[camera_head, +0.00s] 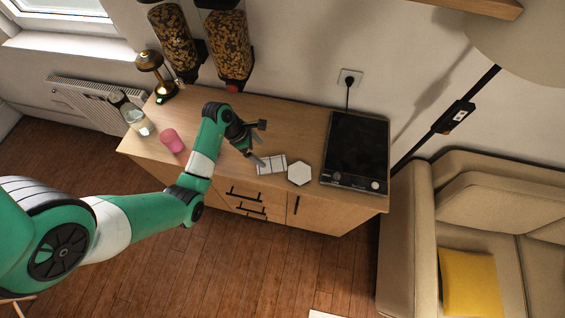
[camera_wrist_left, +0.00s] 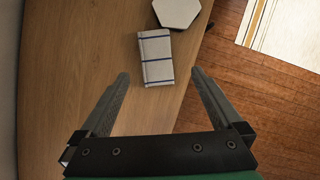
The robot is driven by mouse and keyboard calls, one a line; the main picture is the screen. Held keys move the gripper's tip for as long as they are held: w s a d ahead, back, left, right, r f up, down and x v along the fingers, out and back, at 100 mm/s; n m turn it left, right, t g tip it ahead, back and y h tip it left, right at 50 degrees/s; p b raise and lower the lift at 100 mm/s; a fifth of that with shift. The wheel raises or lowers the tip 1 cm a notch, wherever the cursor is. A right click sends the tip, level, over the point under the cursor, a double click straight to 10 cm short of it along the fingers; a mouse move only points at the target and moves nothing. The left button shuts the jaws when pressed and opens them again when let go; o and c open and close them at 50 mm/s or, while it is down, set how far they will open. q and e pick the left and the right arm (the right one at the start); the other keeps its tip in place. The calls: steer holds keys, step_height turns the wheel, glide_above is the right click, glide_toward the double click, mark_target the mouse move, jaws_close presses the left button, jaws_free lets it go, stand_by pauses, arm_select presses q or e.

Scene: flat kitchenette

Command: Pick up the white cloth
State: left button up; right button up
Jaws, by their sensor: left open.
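The white cloth (camera_head: 272,165) lies folded on the wooden counter near its front edge, beside a white hexagonal plate. In the left wrist view the cloth (camera_wrist_left: 156,58) shows dark blue stripes and lies just beyond the fingertips. My left gripper (camera_head: 256,143) is above the counter, close to the cloth on its left side. In the left wrist view my left gripper (camera_wrist_left: 159,75) is open and nothing is between its fingers. The right gripper is not in view.
The white hexagonal plate (camera_head: 300,173) is right of the cloth, and a black cooktop (camera_head: 356,150) is further right. A pink cup (camera_head: 172,141), a glass jar (camera_head: 137,121) and a brass lamp (camera_head: 153,68) stand at the left. Cereal dispensers (camera_head: 229,46) hang behind.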

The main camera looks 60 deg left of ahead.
arm_select(q)
steer(key=a, duration=0.1)
steer(key=b, duration=0.2)
glide_above(271, 163)
steer(key=s, duration=0.2)
steer(key=f, duration=0.6)
steer(key=shift+a+f, duration=0.2)
steer(key=shift+f, duration=0.1)
steer(key=b+x, duration=0.2)
steer(key=x, duration=0.3)
steer(key=shift+s+a+f, duration=0.1)
steer(key=shift+s+f, duration=0.05)
steer(key=c, duration=1.1)
